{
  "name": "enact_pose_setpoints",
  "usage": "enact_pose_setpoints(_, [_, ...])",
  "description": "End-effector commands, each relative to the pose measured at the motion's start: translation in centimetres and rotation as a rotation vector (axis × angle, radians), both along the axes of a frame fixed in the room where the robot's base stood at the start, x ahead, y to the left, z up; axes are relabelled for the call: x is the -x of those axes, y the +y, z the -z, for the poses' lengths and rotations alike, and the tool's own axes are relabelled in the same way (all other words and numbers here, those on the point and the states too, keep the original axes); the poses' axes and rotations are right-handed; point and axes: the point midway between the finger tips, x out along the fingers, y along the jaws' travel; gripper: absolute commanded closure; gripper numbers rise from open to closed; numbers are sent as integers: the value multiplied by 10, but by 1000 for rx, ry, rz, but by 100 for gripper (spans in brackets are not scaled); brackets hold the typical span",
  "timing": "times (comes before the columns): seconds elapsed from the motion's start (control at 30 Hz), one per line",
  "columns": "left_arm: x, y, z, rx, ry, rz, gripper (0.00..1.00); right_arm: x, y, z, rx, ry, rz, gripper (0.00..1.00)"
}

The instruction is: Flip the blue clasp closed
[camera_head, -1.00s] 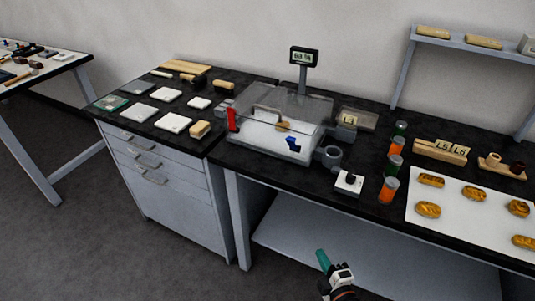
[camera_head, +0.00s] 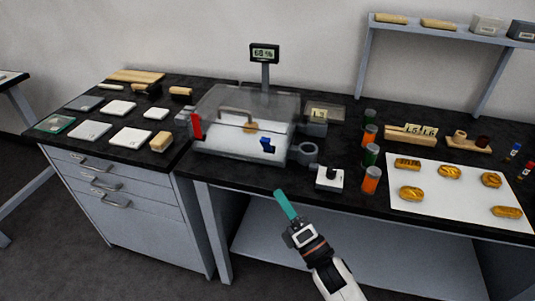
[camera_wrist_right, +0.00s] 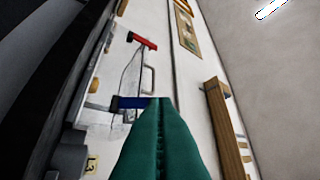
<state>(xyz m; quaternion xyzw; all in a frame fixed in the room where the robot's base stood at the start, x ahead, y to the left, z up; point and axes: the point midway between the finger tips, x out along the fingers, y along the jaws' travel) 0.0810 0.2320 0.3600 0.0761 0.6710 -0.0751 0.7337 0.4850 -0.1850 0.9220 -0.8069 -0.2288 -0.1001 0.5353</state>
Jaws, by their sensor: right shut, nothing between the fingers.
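The blue clasp (camera_head: 267,146) is on the front of a clear-lidded box (camera_head: 218,146), toward its right end. It seems to stick out from the front wall; its exact angle is too small to tell. In the right wrist view the blue clasp (camera_wrist_right: 130,102) lies just left of my fingertips, partly overlapped by them. A red clasp (camera_head: 196,126) stands upright at the box's left front corner. My right gripper (camera_head: 279,193), with teal fingers, is shut and empty. It is in front of the bench edge, below the blue clasp and apart from it. My left gripper is not in view.
A display on a post (camera_head: 265,54) rises behind the box. A grey ring holder (camera_head: 305,153) and a white block with a black knob (camera_head: 330,178) stand right of the box. Orange and green jars (camera_head: 371,180) are farther right. The bench front (camera_head: 235,175) before the box is clear.

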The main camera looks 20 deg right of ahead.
Motion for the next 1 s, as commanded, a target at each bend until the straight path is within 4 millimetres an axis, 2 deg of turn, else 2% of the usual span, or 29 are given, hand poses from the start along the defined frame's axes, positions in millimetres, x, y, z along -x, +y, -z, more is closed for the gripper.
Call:
enact_pose_setpoints(0.03, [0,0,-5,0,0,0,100,-8,3,-8,1,-4,-1,100])
enact_pose_setpoints(0.4, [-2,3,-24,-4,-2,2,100,-77,23,-39,-1,-2,-1,100])
enact_pose_setpoints(0.63, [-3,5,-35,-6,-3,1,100,-96,7,-55,1,1,0,100])
enact_pose_setpoints(1.0, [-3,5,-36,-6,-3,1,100,-100,3,-57,-1,1,0,100])
